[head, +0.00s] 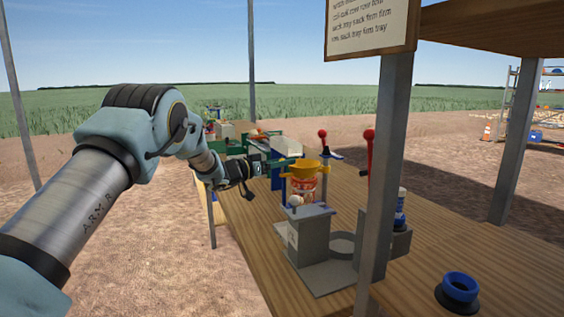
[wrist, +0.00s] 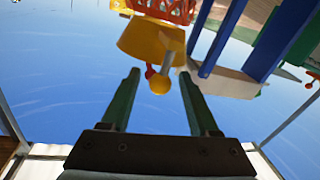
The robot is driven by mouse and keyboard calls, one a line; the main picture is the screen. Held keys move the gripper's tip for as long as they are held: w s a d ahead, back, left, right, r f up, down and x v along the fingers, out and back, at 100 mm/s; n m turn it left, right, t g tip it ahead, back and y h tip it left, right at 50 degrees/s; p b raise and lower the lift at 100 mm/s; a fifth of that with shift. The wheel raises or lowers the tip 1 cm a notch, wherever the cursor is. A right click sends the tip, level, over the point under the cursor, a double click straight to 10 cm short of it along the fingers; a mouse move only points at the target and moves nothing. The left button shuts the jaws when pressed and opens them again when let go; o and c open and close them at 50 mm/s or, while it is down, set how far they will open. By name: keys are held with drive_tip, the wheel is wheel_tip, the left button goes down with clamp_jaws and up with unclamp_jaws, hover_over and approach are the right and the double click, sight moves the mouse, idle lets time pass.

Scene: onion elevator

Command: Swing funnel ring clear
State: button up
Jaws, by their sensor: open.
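A yellow funnel ring (head: 306,168) sits above an orange net sack (head: 302,190) on the bench stand. The wrist view is upside down; there the funnel ring (wrist: 150,42) and the orange net sack (wrist: 172,8) are at the top. A yellow ball-ended handle (wrist: 160,84) sticks out from the ring towards me. My gripper (wrist: 159,74) is open, with its two green fingers on either side of the handle in that view. Contact cannot be told. In the head view my gripper (head: 284,163) is just left of the ring.
Red-knobbed levers (head: 369,135) stand behind and right of the ring. A grey stand (head: 308,240) with a white ball is in front. A metal post (head: 388,165) rises from the wooden bench (head: 440,245).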

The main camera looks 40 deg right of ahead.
drive_tip(key=shift+c, duration=0.3)
clamp_jaws()
idle(1.1)
